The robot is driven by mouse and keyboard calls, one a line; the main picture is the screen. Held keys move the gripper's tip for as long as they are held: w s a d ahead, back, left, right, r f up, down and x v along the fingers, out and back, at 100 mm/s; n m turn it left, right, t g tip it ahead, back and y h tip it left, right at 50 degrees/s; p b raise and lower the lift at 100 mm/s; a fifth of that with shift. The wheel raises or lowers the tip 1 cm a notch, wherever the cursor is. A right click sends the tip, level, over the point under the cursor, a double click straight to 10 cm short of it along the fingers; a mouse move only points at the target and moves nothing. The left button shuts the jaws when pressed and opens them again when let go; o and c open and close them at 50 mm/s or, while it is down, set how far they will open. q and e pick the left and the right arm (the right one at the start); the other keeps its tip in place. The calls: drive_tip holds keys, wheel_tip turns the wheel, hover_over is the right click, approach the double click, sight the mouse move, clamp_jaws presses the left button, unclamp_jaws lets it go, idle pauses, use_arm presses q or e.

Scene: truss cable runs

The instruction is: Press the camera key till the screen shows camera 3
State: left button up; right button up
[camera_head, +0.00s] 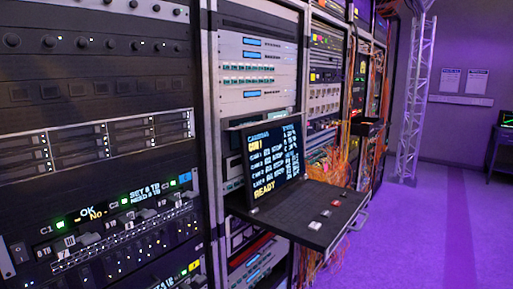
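A screen (274,163) stands upright at the back of a pulled-out black rack drawer, right of the middle. Its heading reads something like "CAMERAS", with a yellow line below that looks like "CAM 1". Rows of small camera text follow, too small to read surely, and "READY" is at the bottom. Neither gripper shows.
Equipment racks (95,150) with lit panels fill the left. Orange cables (335,165) hang behind the drawer. A white truss (415,95) stands farther back. The purple floor (425,225) to the right is clear. A dark table (500,150) with a monitor is at the right edge.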

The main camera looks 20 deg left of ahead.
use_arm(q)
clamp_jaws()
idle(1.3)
